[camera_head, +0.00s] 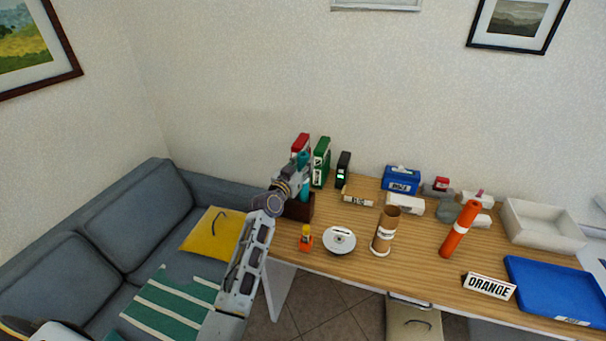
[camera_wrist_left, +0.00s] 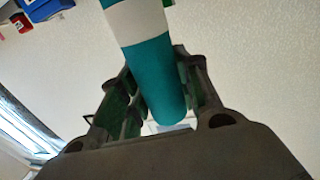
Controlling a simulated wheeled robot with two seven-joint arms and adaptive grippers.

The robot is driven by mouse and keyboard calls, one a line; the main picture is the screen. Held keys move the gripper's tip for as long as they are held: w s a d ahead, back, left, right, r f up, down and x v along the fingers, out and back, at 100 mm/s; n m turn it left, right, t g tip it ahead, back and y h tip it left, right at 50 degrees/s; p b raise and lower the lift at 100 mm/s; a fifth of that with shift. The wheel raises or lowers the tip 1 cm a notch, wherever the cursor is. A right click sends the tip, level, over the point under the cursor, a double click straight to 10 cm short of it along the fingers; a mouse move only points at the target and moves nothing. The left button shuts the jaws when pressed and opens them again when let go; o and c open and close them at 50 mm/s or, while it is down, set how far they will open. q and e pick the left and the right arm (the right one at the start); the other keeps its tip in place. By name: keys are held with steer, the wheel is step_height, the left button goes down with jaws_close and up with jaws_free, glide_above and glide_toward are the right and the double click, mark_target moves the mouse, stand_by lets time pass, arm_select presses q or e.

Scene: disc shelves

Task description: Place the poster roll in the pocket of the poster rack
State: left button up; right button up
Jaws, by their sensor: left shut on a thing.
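A teal poster roll with a white band (camera_wrist_left: 148,55) is between the fingers of my left gripper (camera_wrist_left: 160,85) in the wrist view. In the head view my left gripper (camera_head: 297,178) is shut on the teal roll (camera_head: 304,190), which stands roughly upright there. A dark brown box-like holder (camera_head: 299,209) is just below the roll at the table's left end; I take it for the poster rack. The arm hides part of it, and I cannot tell whether the roll's lower end is inside its pocket. My right gripper is not in view.
Red and green boxes (camera_head: 321,162) stand behind the gripper. An orange roll (camera_head: 459,229), a brown tube (camera_head: 385,231), a white disc (camera_head: 339,240) and a blue tray (camera_head: 560,287) are on the wooden table. A grey sofa (camera_head: 85,235) is at left.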

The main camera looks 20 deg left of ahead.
arm_select(q)
steer(key=shift+f, duration=2.05)
steer(key=o, duration=1.1)
steer(key=shift+s+a+b, duration=0.25)
steer(key=shift+s+a, duration=0.15)
steer(key=shift+s, duration=1.55)
steer(key=shift+s+a+b, duration=0.25)
steer(key=shift+s+a, duration=0.1)
steer(key=shift+s, duration=1.65)
steer(key=shift+s+a+b, duration=0.25)
steer(key=shift+s+a, duration=0.15)
steer(key=shift+s, duration=1.55)
